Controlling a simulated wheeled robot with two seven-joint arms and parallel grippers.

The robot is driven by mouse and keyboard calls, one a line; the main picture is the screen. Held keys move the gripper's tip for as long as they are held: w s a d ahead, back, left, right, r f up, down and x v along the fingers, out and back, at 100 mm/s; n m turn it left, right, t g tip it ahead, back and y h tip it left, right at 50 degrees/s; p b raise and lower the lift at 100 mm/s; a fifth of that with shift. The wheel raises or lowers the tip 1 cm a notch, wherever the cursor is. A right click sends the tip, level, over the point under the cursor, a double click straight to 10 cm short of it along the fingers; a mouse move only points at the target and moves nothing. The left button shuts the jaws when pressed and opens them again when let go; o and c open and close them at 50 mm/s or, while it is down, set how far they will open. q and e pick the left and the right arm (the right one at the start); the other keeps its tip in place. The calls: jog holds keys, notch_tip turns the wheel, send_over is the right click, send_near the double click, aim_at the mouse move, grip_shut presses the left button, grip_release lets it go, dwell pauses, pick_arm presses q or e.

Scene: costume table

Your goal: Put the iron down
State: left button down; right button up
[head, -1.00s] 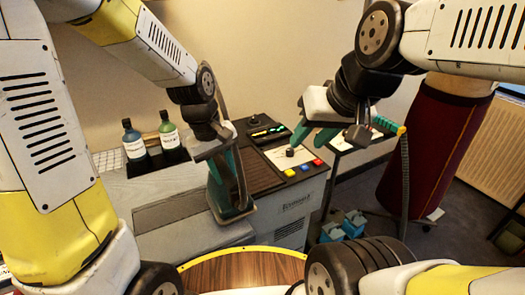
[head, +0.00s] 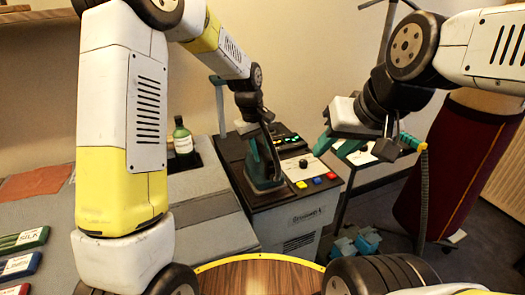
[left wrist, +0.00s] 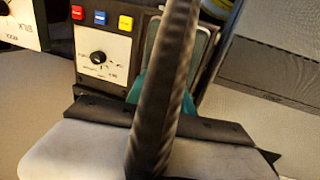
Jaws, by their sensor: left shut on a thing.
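The iron (head: 264,168) is teal with a dark grey base. My left gripper (head: 258,128) is shut on it from above. The iron is upright, base down, over the brown ribbed top of the steam station (head: 290,218), left of the control panel. I cannot tell whether its base touches that top. In the left wrist view, the iron's teal edge and rounded plate (left wrist: 174,50) show behind a dark ribbed hose, which hides part of the grip. My right gripper (head: 350,144) hangs right of the station; its fingers are partly hidden.
The panel has a dial (head: 302,163) and red, yellow and blue buttons (head: 317,181). A green bottle (head: 183,138) stands behind the grey ironing surface (head: 203,195). Labelled boxes (head: 22,240) lie at left. A dark red padded form (head: 460,165) stands at right.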

aim_at(262, 162)
pick_arm(q)
jog(key=shift+w+d, duration=0.2)
jog(key=shift+w, duration=0.4)
jog(key=shift+f, duration=1.7)
jog(key=shift+f, duration=0.15)
jog(key=c, duration=1.1)
grip_release()
jog(key=shift+f, duration=0.1)
